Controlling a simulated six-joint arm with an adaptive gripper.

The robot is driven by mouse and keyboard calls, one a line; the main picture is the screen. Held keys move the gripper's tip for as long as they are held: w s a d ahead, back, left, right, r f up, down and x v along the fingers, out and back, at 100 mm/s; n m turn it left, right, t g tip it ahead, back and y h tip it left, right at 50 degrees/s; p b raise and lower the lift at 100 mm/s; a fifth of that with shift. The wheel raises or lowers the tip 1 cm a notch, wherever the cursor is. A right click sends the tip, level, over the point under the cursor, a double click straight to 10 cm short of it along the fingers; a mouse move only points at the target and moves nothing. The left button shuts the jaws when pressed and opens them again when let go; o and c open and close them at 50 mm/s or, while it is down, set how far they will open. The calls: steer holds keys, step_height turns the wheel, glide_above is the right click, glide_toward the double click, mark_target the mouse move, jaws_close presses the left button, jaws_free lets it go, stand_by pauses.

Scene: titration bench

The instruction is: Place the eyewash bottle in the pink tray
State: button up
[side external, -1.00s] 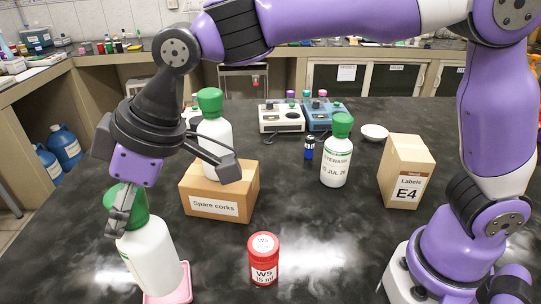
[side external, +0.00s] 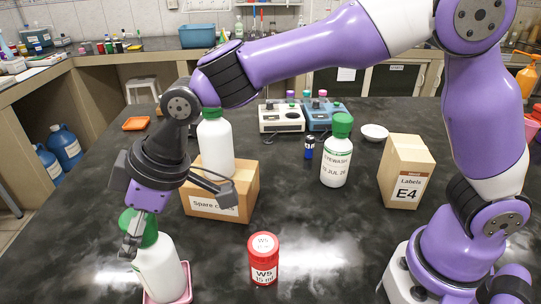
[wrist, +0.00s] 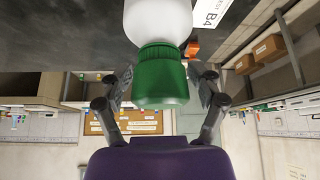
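A white bottle with a green cap (side external: 160,268) is at the front left, its base within the outline of the pink tray (side external: 150,298); its label text is not readable. I cannot tell whether its base touches the tray. A similar green-capped bottle (side external: 336,155), with a label reading eyewash, stands on the bench right of centre, away from my gripper.
Another white bottle (side external: 217,150) stands at the spare corks box (side external: 245,190), close beside my wrist. A red W5 jar (side external: 263,260) stands right of the tray. A Labels E4 box (side external: 405,172), a white dish (side external: 375,132) and two bench instruments (side external: 282,118) stand farther off.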

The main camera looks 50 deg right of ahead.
stand_by(0.3)
steer(key=shift+r, duration=0.35)
steer(key=d+v, duration=0.1)
steer(key=v, duration=1.1)
steer(key=s+d+f+m+h, duration=0.1)
steer(key=s+d+f+m, duration=0.1)
steer(key=d, duration=0.5)
steer(key=s+d+f+m+t+h, duration=0.1)
steer(key=s+d+m, duration=0.3)
steer(key=d, duration=0.4)
steer(key=s+d+f+m+t+h, duration=0.1)
steer(key=s+d+f+m+h, duration=0.1)
steer(key=d, duration=0.5)
steer(key=shift+s+d+f+m+h, duration=0.35)
steer(key=shift+s+f+m, duration=0.4)
steer(key=shift+s+m, duration=0.35)
